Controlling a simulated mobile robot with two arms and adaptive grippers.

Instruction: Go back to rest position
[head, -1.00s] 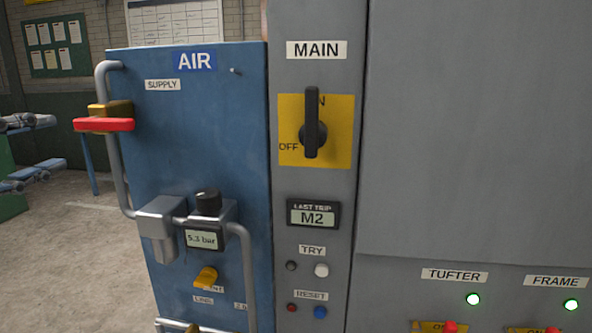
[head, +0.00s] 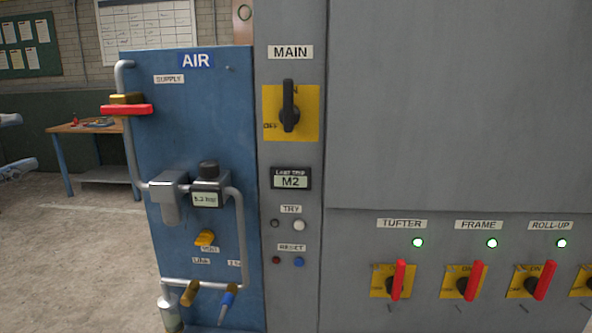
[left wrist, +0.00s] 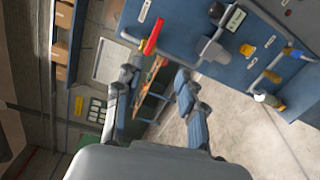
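My left gripper (head: 20,145) shows at the left edge of the head view, with its two fingers apart and nothing between them. In the left wrist view, the left gripper (left wrist: 156,85) is also open and empty, and floor and a workbench show beyond its fingers. It is to the left of the blue air panel (head: 190,130) and clear of it. The rest of my left arm is out of the head view. My right gripper is in neither view.
The grey cabinet with the black main switch (head: 288,106), its handle vertical, stands ahead. Red-handled switches (head: 398,281) sit low on the right beneath green lamps. A red supply lever (head: 127,109) sticks out on the left. A wooden workbench (head: 80,127) stands behind; floor on the left is clear.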

